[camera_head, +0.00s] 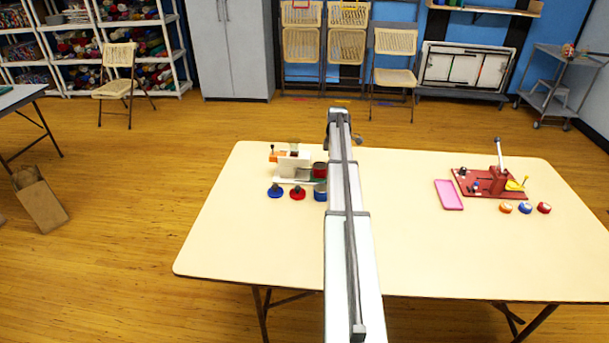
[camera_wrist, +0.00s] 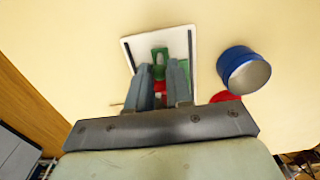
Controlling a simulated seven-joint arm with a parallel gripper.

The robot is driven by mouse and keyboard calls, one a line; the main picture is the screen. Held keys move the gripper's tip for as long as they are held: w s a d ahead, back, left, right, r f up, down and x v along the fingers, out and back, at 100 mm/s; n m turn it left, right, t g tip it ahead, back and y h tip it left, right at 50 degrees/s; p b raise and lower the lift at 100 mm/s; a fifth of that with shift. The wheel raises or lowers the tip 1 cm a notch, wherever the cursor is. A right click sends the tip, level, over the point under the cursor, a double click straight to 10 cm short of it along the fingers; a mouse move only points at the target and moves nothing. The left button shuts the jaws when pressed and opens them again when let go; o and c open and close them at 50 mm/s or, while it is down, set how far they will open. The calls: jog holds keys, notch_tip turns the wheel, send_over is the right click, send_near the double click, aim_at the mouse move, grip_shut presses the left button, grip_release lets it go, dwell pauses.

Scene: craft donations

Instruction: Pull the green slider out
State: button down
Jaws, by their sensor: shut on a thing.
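The white machine (camera_head: 293,160) with an orange part stands on the table, left of my arm in the head view. A bit of the green slider (camera_head: 309,178) shows low at its right side. In the wrist view the green slider (camera_wrist: 160,53) lies over a white base plate (camera_wrist: 131,48). My gripper (camera_wrist: 161,68) is shut on the slider, a finger on each side. A red piece (camera_wrist: 160,87) shows between the fingers, nearer the wrist. Its contact with the slider is hard to tell.
A blue cylinder (camera_wrist: 240,68) stands close right of the plate. A blue disc (camera_head: 275,191) and a red disc (camera_head: 297,193) lie in front of the machine. A red press (camera_head: 490,182), pink tray (camera_head: 449,195) and several small pucks lie at right. The table's front is clear.

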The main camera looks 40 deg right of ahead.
jog(key=shift+s+d, duration=1.25)
jog(key=c, duration=1.1)
grip_release()
notch_tip(320, 180, up, 8)
jog(key=shift+f, duration=0.25)
jog(key=shift+a, duration=0.1)
